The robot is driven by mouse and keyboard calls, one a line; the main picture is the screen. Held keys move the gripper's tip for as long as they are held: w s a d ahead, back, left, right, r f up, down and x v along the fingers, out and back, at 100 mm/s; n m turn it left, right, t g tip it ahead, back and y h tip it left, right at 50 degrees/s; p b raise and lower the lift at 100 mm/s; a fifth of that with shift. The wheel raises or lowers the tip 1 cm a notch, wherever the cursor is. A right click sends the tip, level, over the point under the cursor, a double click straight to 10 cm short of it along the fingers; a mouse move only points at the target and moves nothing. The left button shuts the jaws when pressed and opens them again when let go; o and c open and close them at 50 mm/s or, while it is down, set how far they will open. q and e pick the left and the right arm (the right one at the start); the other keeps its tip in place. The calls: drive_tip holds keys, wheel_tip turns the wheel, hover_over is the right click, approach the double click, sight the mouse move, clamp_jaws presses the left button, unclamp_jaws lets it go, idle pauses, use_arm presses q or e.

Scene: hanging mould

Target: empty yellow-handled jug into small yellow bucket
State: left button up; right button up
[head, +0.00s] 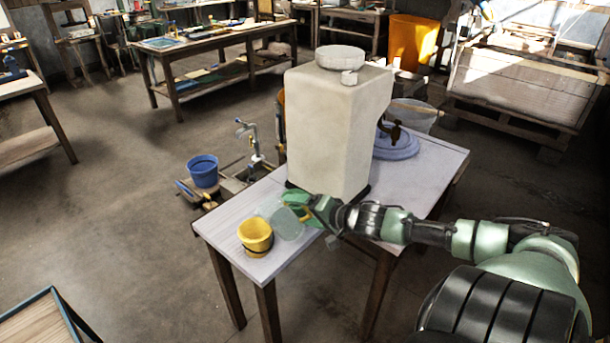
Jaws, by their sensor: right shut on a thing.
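A small yellow bucket (255,240) stands upright near the front left corner of the small white-topped table (228,222). A clear, pale greenish jug (287,224) is just to the right of the bucket, its near end close to the bucket's rim. It looks tilted toward the bucket; I cannot tell if anything flows or what is inside. My right gripper (305,210) reaches in from the right and is shut on the jug, its fingers hiding most of the yellow handle. My left gripper is not in view.
A tall cream block (328,130) with a round top stands on the table right behind my right gripper. A blue-grey round lid-like thing (397,145) lies behind it. A blue bucket (203,171) stands beyond the table's left edge. The floor at left is open.

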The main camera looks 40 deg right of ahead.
sight(280, 198)
drive_tip(key=shift+w+a+r+g, duration=0.15)
drive_tip(key=shift+r+g, duration=0.15)
drive_tip(key=shift+r, duration=0.15)
drive_tip(key=shift+r+n+g+h+b, duration=0.25)
drive_tip(key=shift+n+g+h+b, duration=0.15)
drive_tip(key=shift+n+g+b, duration=0.1)
drive_tip(key=shift+w+a+r+b, duration=0.1)
drive_tip(key=shift+w+b, duration=0.1)
drive_tip(key=shift+b, duration=0.25)
drive_tip(key=shift+r+g+h+b, duration=0.15)
drive_tip(key=shift+g+h+b, duration=0.15)
drive_tip(key=shift+g+b, duration=0.1)
drive_tip(key=shift+a+r+n+b, duration=0.1)
drive_tip(key=shift+r+n+b, duration=0.2)
drive_tip(key=shift+b, duration=0.1)
drive_tip(key=shift+w+r+g+h, duration=0.1)
drive_tip(key=shift+r+g+h, duration=0.2)
drive_tip(key=shift+g, duration=0.1)
drive_tip(key=shift+w+a+r+g+h+p, duration=0.25)
drive_tip(key=shift+a+r+g+h+p, duration=0.05)
drive_tip(key=shift+p, duration=0.15)
drive_tip(key=shift+w+a+r+n+g+h+p, duration=0.9)
drive_tip(key=shift+g+p, duration=0.3)
drive_tip(key=shift+p, duration=1.1)
drive_tip(key=shift+w+a+r+n+g+h+p, duration=0.3)
drive_tip(key=shift+w+a+g+h+p, duration=0.3)
drive_tip(key=shift+p, duration=1)
drive_tip(key=shift+w+a+r+n+g+h+p, duration=0.3)
drive_tip(key=shift+w+a+r+g+h+p, duration=0.3)
drive_tip(key=shift+p, duration=0.95)
